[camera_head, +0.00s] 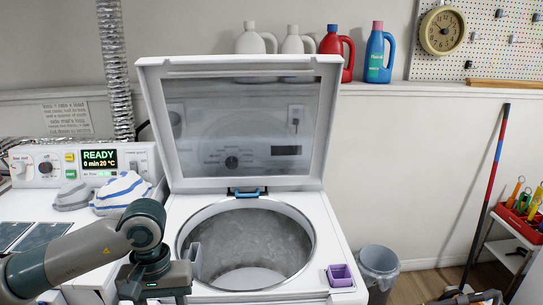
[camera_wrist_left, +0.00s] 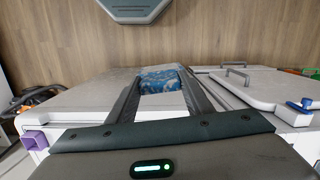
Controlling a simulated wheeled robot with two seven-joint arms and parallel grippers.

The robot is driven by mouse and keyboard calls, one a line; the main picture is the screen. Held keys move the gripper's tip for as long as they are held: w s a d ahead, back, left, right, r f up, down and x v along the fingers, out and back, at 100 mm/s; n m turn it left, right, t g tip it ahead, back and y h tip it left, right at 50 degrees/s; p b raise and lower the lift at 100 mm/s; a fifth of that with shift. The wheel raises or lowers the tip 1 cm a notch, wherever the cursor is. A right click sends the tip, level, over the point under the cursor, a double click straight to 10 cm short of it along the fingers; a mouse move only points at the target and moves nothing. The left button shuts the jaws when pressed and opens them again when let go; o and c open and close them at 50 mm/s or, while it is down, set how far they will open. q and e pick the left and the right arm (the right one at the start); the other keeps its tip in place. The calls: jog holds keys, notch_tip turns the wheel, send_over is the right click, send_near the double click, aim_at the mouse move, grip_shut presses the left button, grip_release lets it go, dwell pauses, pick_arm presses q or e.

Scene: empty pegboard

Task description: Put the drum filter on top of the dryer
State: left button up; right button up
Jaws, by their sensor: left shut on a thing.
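In the wrist view a blue mottled piece with a pale lower part (camera_wrist_left: 160,80), apparently the drum filter, sits between the two fingers of my left gripper (camera_wrist_left: 160,92). The gripper is shut on it. In the head view the left gripper (camera_head: 155,278) is at the front left of the open top-loading machine (camera_head: 325,235); its fingertips and the held piece are hidden. A grey upright part (camera_head: 193,262) shows at the drum's left rim; I cannot tell what it belongs to. The machine on the left with the READY panel (camera_head: 98,158), apparently the dryer, has a white top. My right gripper is not in view.
The raised lid (camera_head: 240,120) stands behind the drum opening (camera_head: 245,245). Folded cloths (camera_head: 122,192) lie on the left machine. A purple box (camera_head: 340,275) is at the right front corner. A grey bin (camera_head: 378,268) stands to the right. Bottles (camera_head: 375,55) line the shelf.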

pick_arm(q)
jog(key=shift+s+d+f+m, duration=0.2)
jog(key=shift+s+f+m, duration=0.55)
jog(key=shift+m, duration=0.25)
jog(key=s+f, duration=0.4)
jog(key=f, duration=1)
jog(key=shift+f, duration=0.4)
